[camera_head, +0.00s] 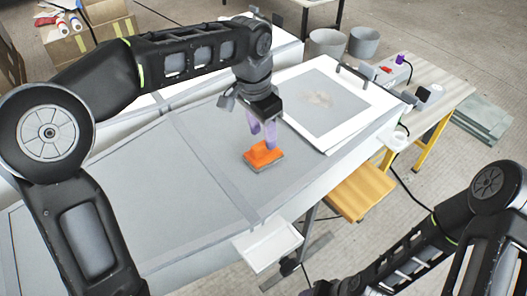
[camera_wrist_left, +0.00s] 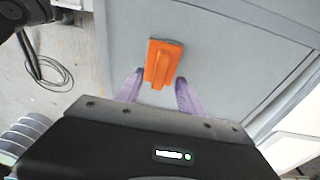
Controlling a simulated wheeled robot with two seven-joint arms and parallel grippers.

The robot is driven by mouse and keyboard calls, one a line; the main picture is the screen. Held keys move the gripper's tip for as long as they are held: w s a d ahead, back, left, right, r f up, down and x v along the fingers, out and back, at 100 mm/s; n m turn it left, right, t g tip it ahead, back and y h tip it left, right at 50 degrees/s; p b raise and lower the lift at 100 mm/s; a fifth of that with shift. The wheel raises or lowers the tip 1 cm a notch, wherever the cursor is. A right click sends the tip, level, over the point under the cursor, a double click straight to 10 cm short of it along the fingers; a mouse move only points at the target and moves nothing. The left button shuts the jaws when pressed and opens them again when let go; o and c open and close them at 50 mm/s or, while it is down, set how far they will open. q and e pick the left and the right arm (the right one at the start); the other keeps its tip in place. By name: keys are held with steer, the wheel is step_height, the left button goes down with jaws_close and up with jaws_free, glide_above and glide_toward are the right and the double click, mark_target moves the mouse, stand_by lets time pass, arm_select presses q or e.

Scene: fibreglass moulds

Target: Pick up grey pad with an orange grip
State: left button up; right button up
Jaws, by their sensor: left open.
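The grey pad with an orange grip (camera_head: 263,155) lies on the grey table top in the head view. Its orange grip faces up, and a thin grey edge shows below it. In the left wrist view the pad (camera_wrist_left: 163,62) lies ahead of and between the two fingertips. My left gripper (camera_head: 262,132) is open, with purple fingers pointing down just above and behind the pad.
A white framed panel (camera_head: 375,112) lies to the right on the table. A white tray (camera_head: 268,245) hangs at the front edge. Two grey buckets (camera_head: 327,43) and a cardboard box (camera_head: 85,35) stand at the back. The table around the pad is clear.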

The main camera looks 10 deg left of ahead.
mark_target(263, 143)
arm_select(q)
steer(key=f, duration=0.4)
steer(key=shift+w+d+f+p, duration=0.1)
steer(key=shift+w+p, duration=0.1)
steer(key=shift+p, duration=0.15)
jaws_close()
stand_by(0.5)
